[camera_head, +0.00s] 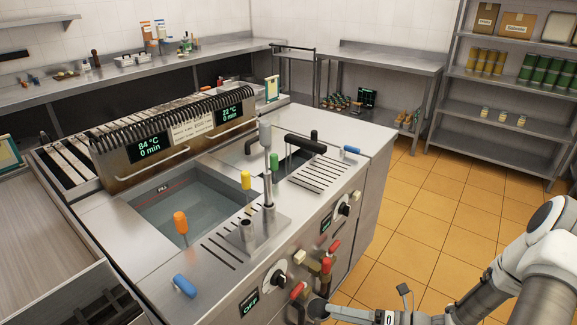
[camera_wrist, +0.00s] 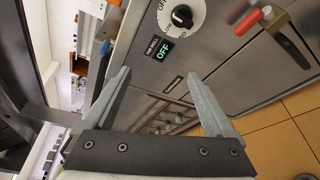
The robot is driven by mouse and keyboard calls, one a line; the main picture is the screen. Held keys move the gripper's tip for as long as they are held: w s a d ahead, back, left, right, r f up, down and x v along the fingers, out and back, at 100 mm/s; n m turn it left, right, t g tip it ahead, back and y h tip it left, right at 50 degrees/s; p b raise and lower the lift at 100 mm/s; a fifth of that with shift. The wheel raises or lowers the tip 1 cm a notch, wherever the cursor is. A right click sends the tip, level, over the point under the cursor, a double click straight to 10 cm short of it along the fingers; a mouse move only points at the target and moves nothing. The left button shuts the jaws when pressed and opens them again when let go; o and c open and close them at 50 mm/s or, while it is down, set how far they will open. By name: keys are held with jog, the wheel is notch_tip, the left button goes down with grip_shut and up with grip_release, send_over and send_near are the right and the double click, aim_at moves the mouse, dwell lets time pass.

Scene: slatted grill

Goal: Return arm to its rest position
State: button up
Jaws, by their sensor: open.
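My gripper (camera_wrist: 158,92) is open in the wrist view, its two grey fingers spread wide with nothing held between them. Steel cabinet front and a dark slatted vent show beyond the fingers. In the head view my arm (camera_head: 545,255) comes in from the lower right. Its end reaches low along the bottom edge, in front of the cooking unit's front panel, and is partly cut off by the frame. The slatted grill (camera_head: 175,140) sits on the steel unit at left, with green displays reading 84 °C and 22 °C.
A knob (camera_wrist: 182,17), an OFF display (camera_wrist: 157,48) and a red handle (camera_wrist: 246,24) are on the panel near my gripper. The unit has a water-filled basin (camera_head: 185,212) and an upright lever (camera_head: 267,165). Tiled floor (camera_head: 425,205) lies open at right, before shelves (camera_head: 500,100).

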jog(key=s+r+n+h, duration=0.4)
jog(key=r+n+h, duration=0.1)
jog(key=r+n, duration=0.6)
jog(key=s+d+r+n+h+p, duration=0.1)
jog(key=s+r+n+h, duration=0.3)
jog(key=r+n, duration=0.7)
jog(key=s+r+n+h, duration=0.5)
jog(key=r+n+h, duration=0.1)
jog(key=r+n, duration=0.5)
jog(key=n, duration=0.2)
jog(key=shift+d+n+p, duration=0.15)
jog(key=shift+n+p, duration=0.2)
jog(key=shift+n, duration=0.05)
